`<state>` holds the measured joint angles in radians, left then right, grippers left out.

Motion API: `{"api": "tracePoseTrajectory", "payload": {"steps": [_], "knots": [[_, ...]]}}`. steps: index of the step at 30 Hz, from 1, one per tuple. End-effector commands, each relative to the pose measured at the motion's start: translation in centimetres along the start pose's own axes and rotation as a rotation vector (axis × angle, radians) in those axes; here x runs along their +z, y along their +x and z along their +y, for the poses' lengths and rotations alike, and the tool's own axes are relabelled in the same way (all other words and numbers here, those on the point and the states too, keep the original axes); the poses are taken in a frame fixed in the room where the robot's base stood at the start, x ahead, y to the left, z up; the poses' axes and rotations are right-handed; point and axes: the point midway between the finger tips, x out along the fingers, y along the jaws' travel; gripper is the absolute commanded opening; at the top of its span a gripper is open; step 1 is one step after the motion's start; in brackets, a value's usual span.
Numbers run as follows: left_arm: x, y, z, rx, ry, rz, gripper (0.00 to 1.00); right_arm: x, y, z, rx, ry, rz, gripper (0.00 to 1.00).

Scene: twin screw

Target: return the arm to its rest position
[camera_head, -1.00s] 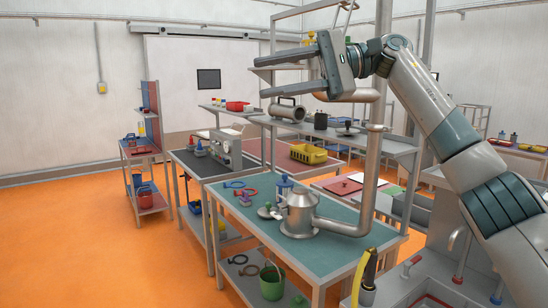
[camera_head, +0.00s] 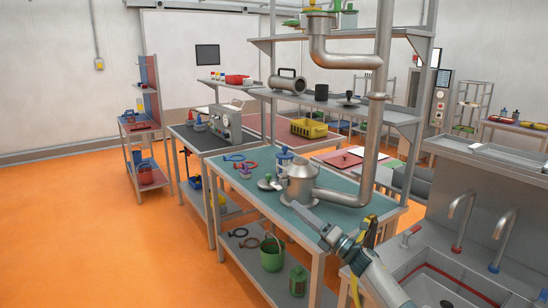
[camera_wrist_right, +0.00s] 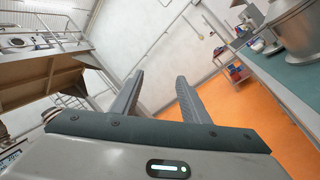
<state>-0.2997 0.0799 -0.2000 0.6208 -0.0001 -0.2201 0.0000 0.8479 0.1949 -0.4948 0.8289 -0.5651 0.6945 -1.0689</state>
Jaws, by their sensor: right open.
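My right arm comes in from the bottom of the head view. Its gripper (camera_head: 308,214) is low, at the front edge of the teal-topped table (camera_head: 240,192), in front of the metal vessel in the picture. In the right wrist view the two fingers of the right gripper (camera_wrist_right: 158,82) are spread apart with nothing between them. Floor and wall show beyond the gap. My left gripper is in neither view.
The metal vessel (camera_head: 298,186) with its thick pipe (camera_head: 366,150) stands on the teal table. A sink (camera_head: 430,290) with taps is at the lower right, beside my right arm. A green bucket (camera_head: 272,252) sits on the lower shelf. Orange floor (camera_head: 90,240) is clear at left.

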Motion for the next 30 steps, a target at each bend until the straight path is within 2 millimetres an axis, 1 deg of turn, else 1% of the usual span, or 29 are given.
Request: {"api": "tracePoseTrajectory", "payload": {"steps": [1, 3, 5, 6, 8, 9, 11, 12, 14, 15, 17, 18, 20, 21, 23, 24, 26, 27, 29, 30], "knots": [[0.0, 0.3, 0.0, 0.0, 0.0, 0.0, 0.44, -1.7, -1.7, -2.6, -0.045, 0.072, -0.021, 0.42], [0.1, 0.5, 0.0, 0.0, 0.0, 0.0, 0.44, -3.5, -3.7, -5.5, -0.102, 0.165, -0.053, 0.42], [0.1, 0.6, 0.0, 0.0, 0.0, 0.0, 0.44, -5.1, -5.5, -7.9, -0.15, 0.244, -0.081, 0.42], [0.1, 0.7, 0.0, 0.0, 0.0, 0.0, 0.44, -6.2, -6.8, -9.4, -0.182, 0.294, -0.1, 0.42], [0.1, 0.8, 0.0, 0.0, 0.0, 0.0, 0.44, -7.9, -8.8, -11.6, -0.229, 0.369, -0.13, 0.42], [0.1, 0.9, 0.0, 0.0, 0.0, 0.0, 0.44, -9.1, -10.1, -13.0, -0.26, 0.417, -0.149, 0.42], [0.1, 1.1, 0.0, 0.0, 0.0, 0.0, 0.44, -10.9, -12.2, -15.0, -0.307, 0.489, -0.18, 0.42], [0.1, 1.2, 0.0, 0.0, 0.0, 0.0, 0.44, -12.2, -13.6, -16.3, -0.338, 0.535, -0.2, 0.42], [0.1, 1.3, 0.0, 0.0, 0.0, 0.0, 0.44, -14.0, -15.8, -18.1, -0.383, 0.603, -0.232, 0.42], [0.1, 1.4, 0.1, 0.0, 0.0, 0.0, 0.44, -15.3, -17.4, -19.3, -0.414, 0.647, -0.254, 0.42], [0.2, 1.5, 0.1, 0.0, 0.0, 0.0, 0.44, -17.3, -19.7, -20.9, -0.46, 0.711, -0.287, 0.42], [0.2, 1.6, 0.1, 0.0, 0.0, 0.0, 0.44, -18.6, -21.2, -21.9, -0.489, 0.755, -0.309, 0.42], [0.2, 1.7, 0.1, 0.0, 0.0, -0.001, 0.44, -20.6, -23.6, -23.4, -0.534, 0.816, -0.343, 0.42], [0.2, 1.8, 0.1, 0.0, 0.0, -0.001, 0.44, -21.9, -25.2, -24.2, -0.564, 0.856, -0.367, 0.42], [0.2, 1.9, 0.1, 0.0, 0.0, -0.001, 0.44, -24.0, -27.6, -25.4, -0.608, 0.915, -0.403, 0.42], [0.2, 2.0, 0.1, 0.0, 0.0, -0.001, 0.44, -25.4, -29.3, -26.1, -0.637, 0.954, -0.427, 0.42], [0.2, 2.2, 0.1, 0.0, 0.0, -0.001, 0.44, -27.6, -31.8, -27.1, -0.681, 1.011, -0.465, 0.42], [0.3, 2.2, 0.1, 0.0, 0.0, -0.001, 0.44, -29.0, -33.5, -27.7, -0.71, 1.047, -0.49, 0.42], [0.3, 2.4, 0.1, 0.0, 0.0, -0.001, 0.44, -31.1, -36.1, -28.5, -0.754, 1.101, -0.53, 0.42], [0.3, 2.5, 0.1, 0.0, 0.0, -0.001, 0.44, -32.5, -37.8, -28.9, -0.783, 1.135, -0.557, 0.42]]}}
